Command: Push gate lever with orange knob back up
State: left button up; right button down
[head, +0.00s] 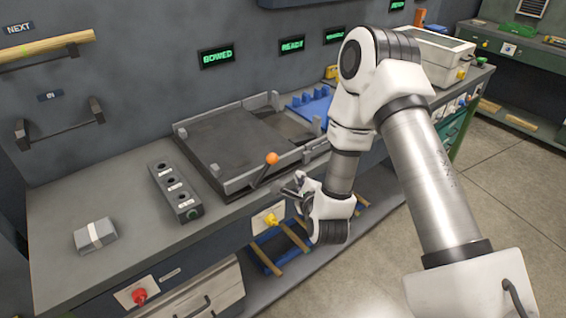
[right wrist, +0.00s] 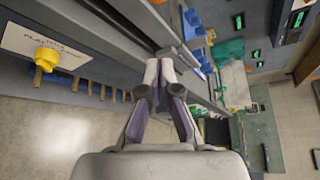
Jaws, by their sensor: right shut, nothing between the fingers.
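The gate lever is a short dark rod with an orange knob (head: 271,158) on its upper end. It rises at a slant from the front edge of the grey tray fixture (head: 222,183), leaning to the right in the head view. My right gripper (head: 290,189) is just right of and below the knob, in front of the bench edge, and appears apart from the lever. In the right wrist view its fingertips (right wrist: 159,66) are together and empty. The lever cannot be made out clearly there. My left gripper is not in view.
A dark block with holes (head: 175,191) and a grey strapped packet (head: 95,236) lie left on the bench. A yellow knob (head: 271,220) sits on the bench front below the lever. Signs include "BOWED" (head: 217,56).

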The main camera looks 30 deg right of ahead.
aim_at(272, 158)
jog(key=w+p, duration=0.4)
jog(key=w, duration=0.3)
jog(key=shift+w+a, duration=0.25)
jog(key=shift+a, duration=0.1)
jog(key=shift+w+d+f, duration=0.1)
jog(key=shift+d, duration=0.05)
